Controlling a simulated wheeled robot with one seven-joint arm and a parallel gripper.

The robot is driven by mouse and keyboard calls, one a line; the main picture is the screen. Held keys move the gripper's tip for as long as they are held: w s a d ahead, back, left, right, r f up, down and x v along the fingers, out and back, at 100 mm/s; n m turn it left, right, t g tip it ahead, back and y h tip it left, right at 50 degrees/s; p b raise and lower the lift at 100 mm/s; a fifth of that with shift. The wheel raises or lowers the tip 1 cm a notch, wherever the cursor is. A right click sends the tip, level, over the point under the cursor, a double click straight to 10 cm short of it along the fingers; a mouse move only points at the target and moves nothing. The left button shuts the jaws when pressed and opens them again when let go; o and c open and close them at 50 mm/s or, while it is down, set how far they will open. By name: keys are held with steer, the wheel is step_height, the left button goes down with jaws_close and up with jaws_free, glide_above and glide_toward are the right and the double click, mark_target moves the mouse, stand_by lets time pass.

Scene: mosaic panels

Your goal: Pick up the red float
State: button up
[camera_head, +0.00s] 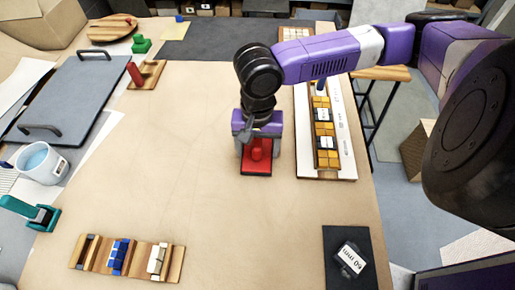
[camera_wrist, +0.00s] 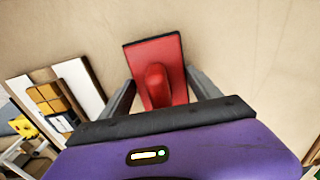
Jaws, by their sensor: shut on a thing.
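The red float (camera_head: 257,168) is a flat red rectangular plate with a dark edge and a rounded red handle on top. It is at the middle of the table in the head view, below my gripper (camera_head: 258,150). In the wrist view the float (camera_wrist: 172,52) lies between the two grey fingers of my gripper (camera_wrist: 161,88), with its handle toward me. My gripper is shut on the float, one finger at each side. I cannot tell whether the float touches the table.
A white board with yellow tiles (camera_head: 342,160) lies just right of the float. A wooden tile rack (camera_head: 145,259) is at the front left and a dark pad with a labelled block (camera_head: 335,238) at the front right. A grey board (camera_head: 70,100) lies at left. The table (camera_head: 185,160) left of the float is clear.

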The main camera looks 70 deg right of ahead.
mark_target(257, 140)
step_height(257, 140, up, 20)
steer(key=p, duration=0.1)
steer(key=shift+f, duration=0.15)
steer(key=o, duration=0.8)
steer(key=c, duration=0.4)
stand_by(0.4)
